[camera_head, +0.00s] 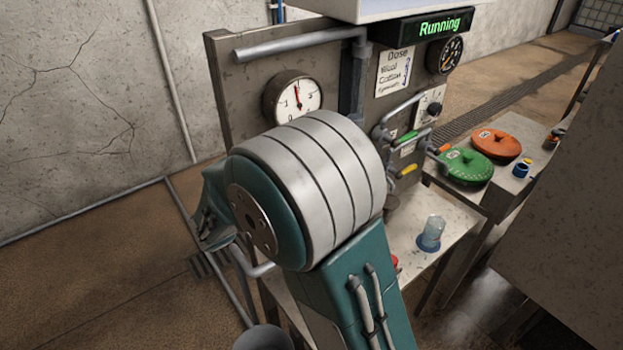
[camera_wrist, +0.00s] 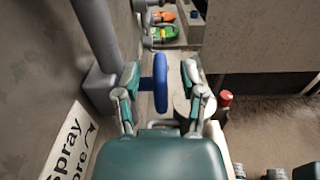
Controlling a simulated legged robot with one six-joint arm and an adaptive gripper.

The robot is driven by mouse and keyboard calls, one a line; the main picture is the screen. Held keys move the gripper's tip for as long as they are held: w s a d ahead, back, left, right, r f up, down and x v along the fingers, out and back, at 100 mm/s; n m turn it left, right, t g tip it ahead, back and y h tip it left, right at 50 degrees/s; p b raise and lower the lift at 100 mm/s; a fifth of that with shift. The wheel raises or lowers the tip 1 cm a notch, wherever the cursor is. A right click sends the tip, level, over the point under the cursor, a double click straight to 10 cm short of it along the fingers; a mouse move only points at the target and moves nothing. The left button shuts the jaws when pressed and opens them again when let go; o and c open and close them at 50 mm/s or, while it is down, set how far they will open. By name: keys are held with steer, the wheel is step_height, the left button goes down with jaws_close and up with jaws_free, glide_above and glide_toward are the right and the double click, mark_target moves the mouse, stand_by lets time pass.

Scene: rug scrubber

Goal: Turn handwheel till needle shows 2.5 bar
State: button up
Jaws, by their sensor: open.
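In the wrist view the blue handwheel (camera_wrist: 161,84) shows nearly edge-on, joined to the grey pipework at its left. My gripper (camera_wrist: 161,72) is open, with one finger on each side of the wheel. The left finger is close to it; I cannot tell whether either finger touches. In the head view a round white gauge (camera_head: 299,98) is on the grey panel, its needle pointing about straight up. Its small figures are hard to read exactly. My large arm joint hides the handwheel and gripper in the head view.
A second, dark gauge (camera_head: 444,55) sits below the "Running" display (camera_head: 419,25). Valve levers stand right of my arm. A clear cup (camera_head: 431,233) is on the bench. A red-capped bottle (camera_wrist: 224,104) is right of my gripper.

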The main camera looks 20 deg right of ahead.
steer(key=shift+w+d, duration=0.25)
steer(key=shift+d, duration=1)
jaws_close()
steer(key=shift+a, duration=0.15)
